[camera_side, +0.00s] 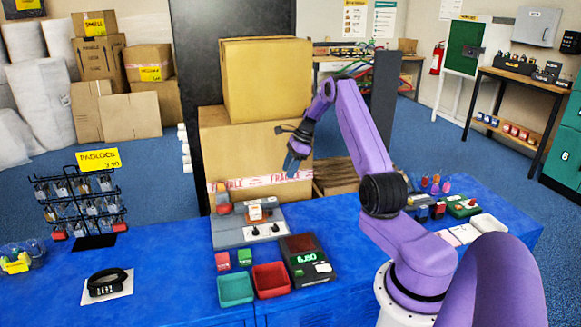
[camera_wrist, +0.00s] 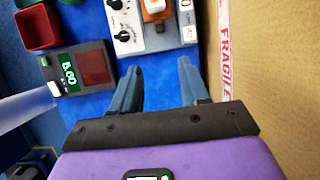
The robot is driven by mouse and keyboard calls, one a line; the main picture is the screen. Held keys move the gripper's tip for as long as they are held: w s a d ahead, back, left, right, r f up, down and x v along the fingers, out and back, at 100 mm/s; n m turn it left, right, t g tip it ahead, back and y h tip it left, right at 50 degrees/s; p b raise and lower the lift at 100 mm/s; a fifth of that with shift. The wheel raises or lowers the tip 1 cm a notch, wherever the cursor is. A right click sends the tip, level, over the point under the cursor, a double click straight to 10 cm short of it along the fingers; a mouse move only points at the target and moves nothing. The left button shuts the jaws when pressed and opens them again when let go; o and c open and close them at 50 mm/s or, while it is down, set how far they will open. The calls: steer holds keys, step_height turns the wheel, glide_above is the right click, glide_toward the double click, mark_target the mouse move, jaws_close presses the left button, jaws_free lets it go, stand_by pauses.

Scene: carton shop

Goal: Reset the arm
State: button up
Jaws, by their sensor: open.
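My gripper (camera_side: 291,163) is raised above the back part of the blue table, in front of the stacked cartons. In the wrist view its two blue-grey fingers (camera_wrist: 160,75) stand apart with nothing between them. The purple arm rises from its white base at the right and bends over toward the cartons. Below the gripper in the side view, a grey device (camera_side: 233,233) with dials and an orange and white part on top sits on the table. It also shows in the wrist view (camera_wrist: 127,40), beyond the fingertips.
A scale with a green display (camera_side: 306,259), a red tray (camera_side: 271,280) and a green tray (camera_side: 235,289) sit in front of the device. A large carton (camera_side: 245,145) stands close behind the gripper. A padlock rack (camera_side: 83,208) stands at left. Small items crowd the table right of my arm.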

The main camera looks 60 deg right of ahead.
steer(key=shift+s+d+r, duration=0.1)
steer(key=shift+r, duration=0.2)
